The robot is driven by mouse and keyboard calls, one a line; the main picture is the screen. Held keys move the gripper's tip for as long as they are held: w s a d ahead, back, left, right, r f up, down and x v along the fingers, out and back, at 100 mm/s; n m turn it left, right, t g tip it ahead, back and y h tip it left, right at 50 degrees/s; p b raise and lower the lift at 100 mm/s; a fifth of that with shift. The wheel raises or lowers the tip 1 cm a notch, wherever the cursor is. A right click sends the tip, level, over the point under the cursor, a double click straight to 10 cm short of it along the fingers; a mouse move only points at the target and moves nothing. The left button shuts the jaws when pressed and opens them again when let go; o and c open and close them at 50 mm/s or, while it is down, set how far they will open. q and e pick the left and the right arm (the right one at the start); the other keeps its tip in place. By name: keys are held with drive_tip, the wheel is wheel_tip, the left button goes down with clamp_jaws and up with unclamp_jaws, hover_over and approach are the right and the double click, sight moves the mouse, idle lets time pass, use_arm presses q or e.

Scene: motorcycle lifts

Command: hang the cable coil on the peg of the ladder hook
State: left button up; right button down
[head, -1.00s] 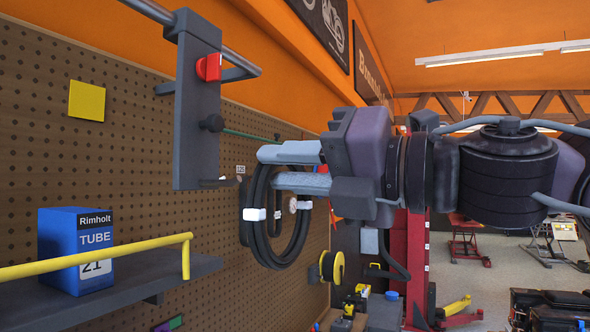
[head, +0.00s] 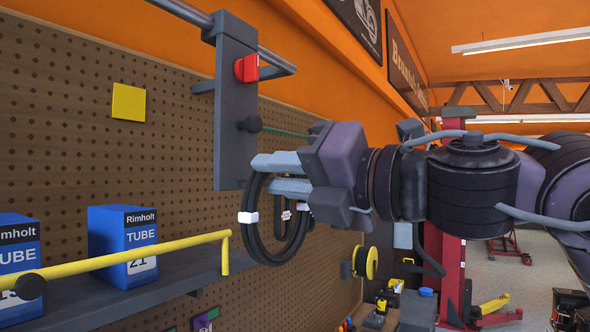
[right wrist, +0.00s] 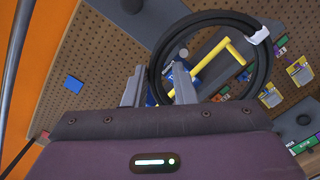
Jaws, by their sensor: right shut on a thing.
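The ladder hook is a dark grey plate (head: 236,110) with a red knob (head: 247,68) and a dark round knob, hanging from a rail in the head view. My right gripper (head: 262,173) is shut on the black cable coil (head: 254,240), which hangs as an upright ring with white ties. The coil's upper left side appears right beside the plate's lower edge; I cannot tell whether they touch. The coil also shows in the right wrist view (right wrist: 262,75), running between the fingers (right wrist: 158,90). My left gripper is out of view.
A pegboard wall (head: 60,150) stands behind. A shelf (head: 85,300) with blue tube boxes (head: 122,240) and a yellow rail (head: 140,257) is at lower left. A yellow reel (head: 371,262) and a red lift post (head: 449,265) stand to the right.

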drive_tip(key=shift+p+x, duration=0.35)
drive_tip(key=shift+x, duration=0.95)
drive_tip(key=shift+w+a+f+b, duration=0.35)
drive_tip(key=shift+a+f, duration=0.2)
drive_tip(key=c, duration=1.1)
unclamp_jaws()
